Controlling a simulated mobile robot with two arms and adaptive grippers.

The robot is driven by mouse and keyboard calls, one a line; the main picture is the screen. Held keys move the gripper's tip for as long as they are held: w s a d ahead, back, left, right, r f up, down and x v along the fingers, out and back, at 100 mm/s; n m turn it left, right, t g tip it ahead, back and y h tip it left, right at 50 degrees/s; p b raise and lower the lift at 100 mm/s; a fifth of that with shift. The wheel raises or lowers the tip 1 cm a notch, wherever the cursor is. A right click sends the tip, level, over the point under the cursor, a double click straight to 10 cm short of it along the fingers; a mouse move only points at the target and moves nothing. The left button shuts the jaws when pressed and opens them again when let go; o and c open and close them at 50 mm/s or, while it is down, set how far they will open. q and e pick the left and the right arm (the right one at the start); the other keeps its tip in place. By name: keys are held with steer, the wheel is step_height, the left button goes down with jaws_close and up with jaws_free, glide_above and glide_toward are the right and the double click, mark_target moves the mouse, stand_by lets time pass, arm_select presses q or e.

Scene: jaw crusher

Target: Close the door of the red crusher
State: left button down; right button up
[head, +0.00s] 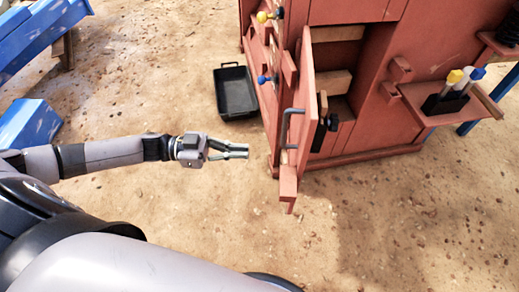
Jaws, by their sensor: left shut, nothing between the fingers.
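The red crusher (385,75) stands at the upper right of the head view. Its red door (308,95) is open and swung out toward me, seen almost edge-on, with a grey bar handle (287,128) on it. The opening behind it shows light wooden blocks and a dark part inside. My left gripper (247,151) is shut and empty. In the picture it is just left of the door's handle, with a gap between them. My right gripper is not in view.
A black tray (221,93) lies on the ground left of the crusher. A red side shelf (438,116) holds yellow- and blue-topped tools at right. Blue beams (42,30) lie at upper left. The sandy ground in front of the door is clear.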

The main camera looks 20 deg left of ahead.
mark_target(301, 155)
arm_select(q)
steer(key=x, duration=1.2)
steer(key=shift+w+d, duration=0.15)
